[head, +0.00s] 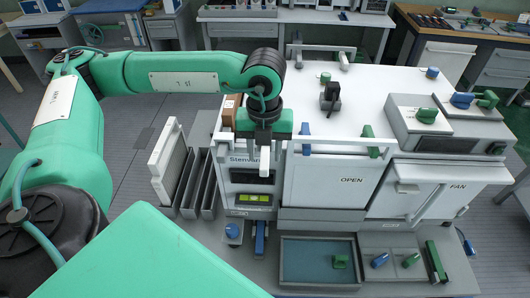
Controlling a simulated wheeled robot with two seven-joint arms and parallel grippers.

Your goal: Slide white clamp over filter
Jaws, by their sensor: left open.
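My left gripper (264,168) points down at the front left of the grey-white cabinet (330,178). Its fingers are open, and it hides part of the cabinet's front edge. A long white bar (330,149) runs along the cabinet's upper front edge, and the gripper is in front of or at its left part; I cannot tell whether they touch. This bar may be the white clamp. A white flat panel (166,160), possibly the filter, stands upright in a grey rack left of the cabinet. My right gripper is out of view.
Grey slots (198,185) stand beside the panel. The cabinet top carries a black handle (330,97) and a blue lever (305,138). A blue-floored tray (318,262) lies in front, with a green piece (340,261). Green and blue handles sit to its right. Workbenches line the back.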

